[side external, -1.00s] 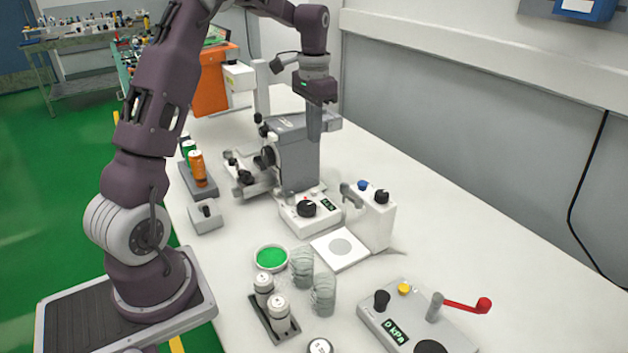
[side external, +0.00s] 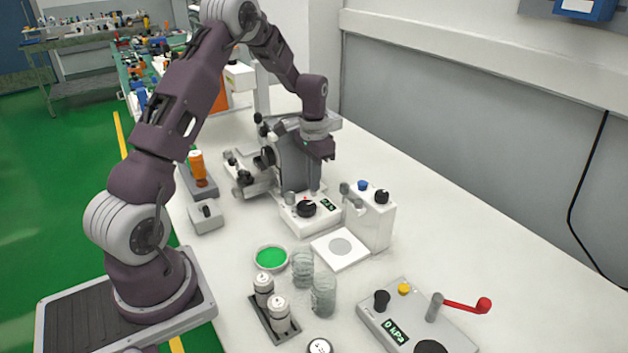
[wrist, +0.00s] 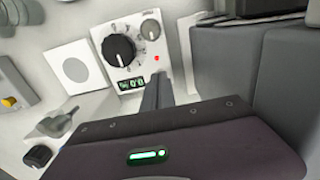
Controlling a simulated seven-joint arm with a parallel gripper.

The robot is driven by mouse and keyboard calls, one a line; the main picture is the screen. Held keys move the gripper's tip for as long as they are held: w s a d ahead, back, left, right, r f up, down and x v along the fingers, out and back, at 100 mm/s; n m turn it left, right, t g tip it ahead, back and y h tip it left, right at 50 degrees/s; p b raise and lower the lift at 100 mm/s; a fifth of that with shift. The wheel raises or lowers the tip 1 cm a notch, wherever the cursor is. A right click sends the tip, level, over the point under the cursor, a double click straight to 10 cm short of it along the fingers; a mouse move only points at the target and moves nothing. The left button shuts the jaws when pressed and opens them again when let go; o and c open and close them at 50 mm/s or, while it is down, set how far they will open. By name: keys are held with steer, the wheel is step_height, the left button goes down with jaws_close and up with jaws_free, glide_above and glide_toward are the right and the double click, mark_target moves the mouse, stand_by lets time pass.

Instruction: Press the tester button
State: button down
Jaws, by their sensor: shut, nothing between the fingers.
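A small white box (side external: 297,224) with a black dial, a green-digit display and a small red button stands on the bench. In the wrist view the box (wrist: 104,36) shows its dial (wrist: 118,50), display (wrist: 131,84) and red button (wrist: 157,57). My gripper (side external: 314,188) is shut and empty, pointing down over the far side of this box. In the wrist view my fingertips (wrist: 158,84) appear just below the red button; I cannot tell if they touch the box. A grey unit (side external: 372,305) reading 0 kPa has a yellow button (side external: 404,289) and a red lever (side external: 467,306).
A grey microscope-like machine (side external: 295,160) stands close behind my gripper. A white block (side external: 372,222) with blue and black knobs is to the right, beside a white plate (side external: 325,248). A green dish (side external: 271,257) and glass jars (side external: 323,295) stand in front. The bench's right side is clear.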

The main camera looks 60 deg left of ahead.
steer(key=shift+f, duration=0.1)
steer(key=shift+s+f, duration=0.15)
steer(key=shift+f, duration=0.95)
step_height(320, 180, up, 15)
steer(key=shift+w, duration=0.2)
steer(key=shift+f, duration=0.15)
steer(key=s+d+r+t, duration=0.3)
steer(key=s+d+r, duration=0.6)
steer(key=d+r, duration=0.3)
steer(key=s+d+f+t, duration=0.1)
steer(key=s+d, duration=0.4)
steer(key=s, duration=0.3)
steer(key=s+d+f+t, duration=0.1)
steer(key=s+d, duration=0.4)
steer(key=s, duration=0.4)
steer(key=shift+f+t, duration=0.2)
steer(key=shift+t, duration=0.1)
